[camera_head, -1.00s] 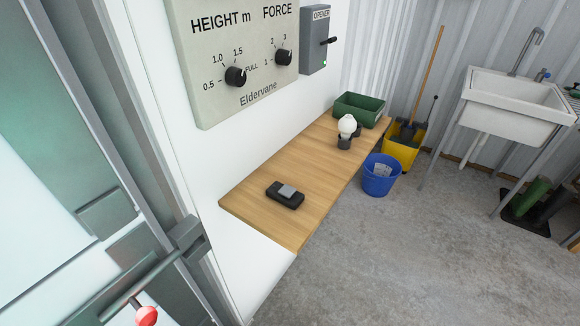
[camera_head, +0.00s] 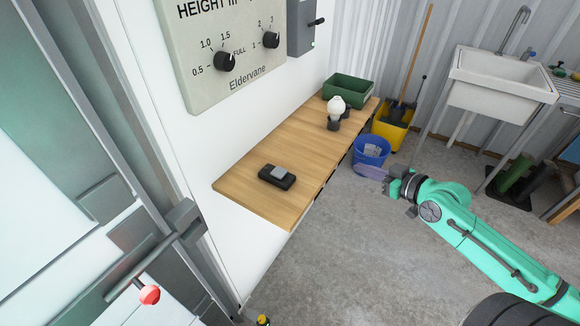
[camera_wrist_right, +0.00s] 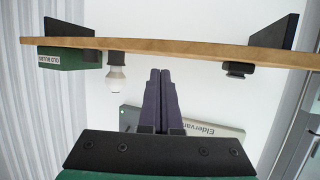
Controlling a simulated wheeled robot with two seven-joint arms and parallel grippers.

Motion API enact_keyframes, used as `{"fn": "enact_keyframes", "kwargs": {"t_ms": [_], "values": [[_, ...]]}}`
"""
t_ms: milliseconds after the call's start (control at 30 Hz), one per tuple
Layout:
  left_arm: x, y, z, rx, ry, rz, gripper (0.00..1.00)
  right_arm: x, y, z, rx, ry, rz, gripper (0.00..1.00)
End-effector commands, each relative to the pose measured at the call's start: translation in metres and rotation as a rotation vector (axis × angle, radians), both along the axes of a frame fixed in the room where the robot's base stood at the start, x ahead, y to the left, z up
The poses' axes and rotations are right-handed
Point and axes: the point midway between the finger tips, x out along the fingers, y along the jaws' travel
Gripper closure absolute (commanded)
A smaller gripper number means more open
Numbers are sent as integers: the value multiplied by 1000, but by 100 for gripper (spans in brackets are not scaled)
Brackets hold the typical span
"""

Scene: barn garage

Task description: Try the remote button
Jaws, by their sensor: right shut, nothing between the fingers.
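The remote (camera_head: 277,177), a small black box with a grey button on top, lies on the near part of the wooden shelf (camera_head: 262,203). My right gripper (camera_head: 368,171) is shut and empty, in front of the shelf's front edge and right of the remote, apart from it. In the right wrist view the picture is upside down: my shut fingers (camera_wrist_right: 160,80) point at the shelf edge (camera_wrist_right: 190,48), between the white bulb (camera_wrist_right: 115,78) and the remote (camera_wrist_right: 238,69). The button is too small to make out there. My left gripper is not in view.
The bulb in its dark holder (camera_head: 334,112) and a green bin (camera_head: 348,90) stand farther along the shelf. A control panel (camera_head: 232,75) and an opener box (camera_head: 302,27) hang above. A blue bucket (camera_head: 370,152) stands on the floor beyond my gripper. A red-knobbed lever (camera_head: 149,295) sticks out at left.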

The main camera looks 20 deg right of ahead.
Motion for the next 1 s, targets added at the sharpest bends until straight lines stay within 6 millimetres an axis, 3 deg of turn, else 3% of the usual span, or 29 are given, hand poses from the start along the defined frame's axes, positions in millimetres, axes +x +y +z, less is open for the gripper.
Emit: {"fn": "enact_keyframes", "kwargs": {"t_ms": [33, 100, 233, 633, 1000], "values": [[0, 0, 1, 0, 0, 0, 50, -1, 42, 29, 9, -29, 107, 100], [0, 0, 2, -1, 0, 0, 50, -9, 89, 56, 29, -53, 224, 100], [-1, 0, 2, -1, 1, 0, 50, -23, 132, 78, 49, -68, 335, 100], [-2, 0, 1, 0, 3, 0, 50, -21, 138, 79, 54, -70, 344, 100], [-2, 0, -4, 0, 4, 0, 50, 8, 159, 71, 56, -77, 339, 100]]}}
